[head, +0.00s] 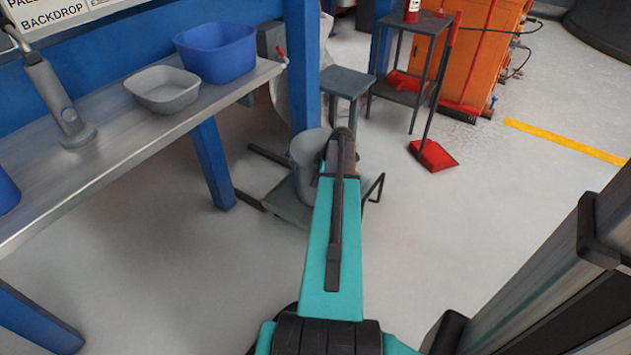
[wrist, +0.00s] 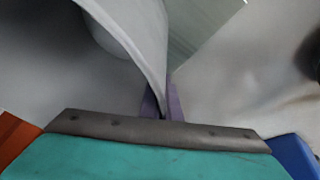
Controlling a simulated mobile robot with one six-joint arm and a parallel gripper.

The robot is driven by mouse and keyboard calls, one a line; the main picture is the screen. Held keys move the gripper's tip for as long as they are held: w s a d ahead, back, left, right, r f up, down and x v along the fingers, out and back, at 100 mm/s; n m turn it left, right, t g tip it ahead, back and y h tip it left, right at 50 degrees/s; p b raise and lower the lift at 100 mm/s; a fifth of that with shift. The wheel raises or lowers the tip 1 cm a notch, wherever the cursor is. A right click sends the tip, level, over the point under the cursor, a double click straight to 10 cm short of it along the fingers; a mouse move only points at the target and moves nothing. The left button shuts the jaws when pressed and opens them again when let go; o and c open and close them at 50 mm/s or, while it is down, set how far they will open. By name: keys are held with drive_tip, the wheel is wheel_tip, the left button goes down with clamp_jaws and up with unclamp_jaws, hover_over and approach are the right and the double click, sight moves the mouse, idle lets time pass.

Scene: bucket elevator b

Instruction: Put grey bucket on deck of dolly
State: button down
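The grey bucket (head: 303,152) is upright over the dolly, partly hidden behind my arm in the head view. In the wrist view its curved wall (wrist: 140,25) runs down between my purple fingertips. My gripper (wrist: 162,104) appears shut on this wall at the rim. In the head view the fingertips are hidden behind my wrist. The dolly's greenish-grey deck (head: 286,204) shows below and left of the bucket; it also shows in the wrist view (wrist: 200,28). I cannot tell whether the bucket's bottom touches the deck.
A steel bench (head: 100,150) at left carries a grey tub (head: 163,90) and a blue tub (head: 216,52). A grey stool (head: 347,84), a dark side table (head: 418,28) and a red dustpan (head: 433,155) stand beyond the dolly. The floor at right is mostly clear.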

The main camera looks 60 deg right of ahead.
drive_tip(key=c, duration=2)
unclamp_jaws()
drive_tip(key=shift+r, duration=0.1)
drive_tip(key=p+v, duration=0.4)
drive_tip(key=v, duration=0.8)
drive_tip(key=shift+a, duration=0.1)
